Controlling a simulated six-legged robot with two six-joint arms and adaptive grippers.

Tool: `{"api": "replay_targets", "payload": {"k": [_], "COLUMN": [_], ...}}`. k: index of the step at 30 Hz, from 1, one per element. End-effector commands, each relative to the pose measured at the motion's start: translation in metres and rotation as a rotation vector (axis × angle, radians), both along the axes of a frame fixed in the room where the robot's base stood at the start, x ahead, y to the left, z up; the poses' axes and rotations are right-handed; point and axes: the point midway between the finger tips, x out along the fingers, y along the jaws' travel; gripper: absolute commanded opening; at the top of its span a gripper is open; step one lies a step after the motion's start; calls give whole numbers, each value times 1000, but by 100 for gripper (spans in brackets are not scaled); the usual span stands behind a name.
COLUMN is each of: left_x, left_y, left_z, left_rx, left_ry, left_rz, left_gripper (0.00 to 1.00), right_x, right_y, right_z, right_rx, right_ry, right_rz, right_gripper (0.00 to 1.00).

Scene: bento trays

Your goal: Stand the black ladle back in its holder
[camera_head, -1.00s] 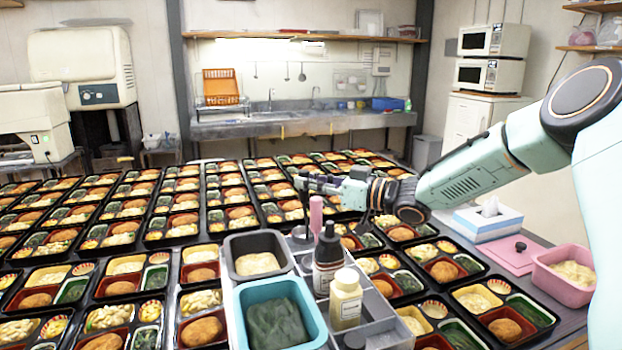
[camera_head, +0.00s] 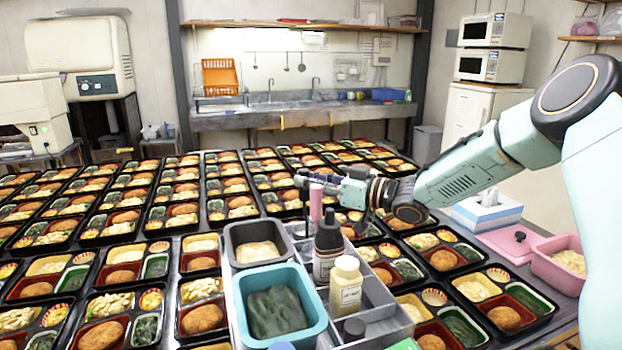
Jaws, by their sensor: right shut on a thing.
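My right gripper (camera_head: 312,184) reaches in from the right, above the far end of the grey compartment caddy (camera_head: 392,322). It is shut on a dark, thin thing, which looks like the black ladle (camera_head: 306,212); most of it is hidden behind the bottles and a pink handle. I cannot tell whether its lower end is inside a holder or above it. The holder itself does not show clearly. My left gripper is not in view.
A pink handle (camera_head: 316,206), a dark bottle (camera_head: 328,250) and a cream bottle (camera_head: 346,285) stand close by in the caddy. A grey tub (camera_head: 232,252) and a blue tub (camera_head: 242,315) sit to the left. Filled bento trays cover the table around.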

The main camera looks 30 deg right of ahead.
Motion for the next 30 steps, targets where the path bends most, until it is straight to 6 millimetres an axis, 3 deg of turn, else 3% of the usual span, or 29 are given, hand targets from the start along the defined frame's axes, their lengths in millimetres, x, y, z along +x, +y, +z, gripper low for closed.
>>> {"api": "replay_targets", "payload": {"k": [7,8,17,30], "left_x": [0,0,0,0], "left_y": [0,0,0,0], "left_z": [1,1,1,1], "left_rx": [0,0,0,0], "left_ry": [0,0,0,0], "left_rz": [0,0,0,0], "left_gripper": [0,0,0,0], "right_x": [0,0,0,-7], "right_y": [0,0,0,-5], "right_z": [0,0,0,0], "right_rx": [0,0,1,3], "right_ry": [-1,-1,-1,1], "right_rz": [0,0,0,-3], "right_gripper": [0,22,47,47]}}
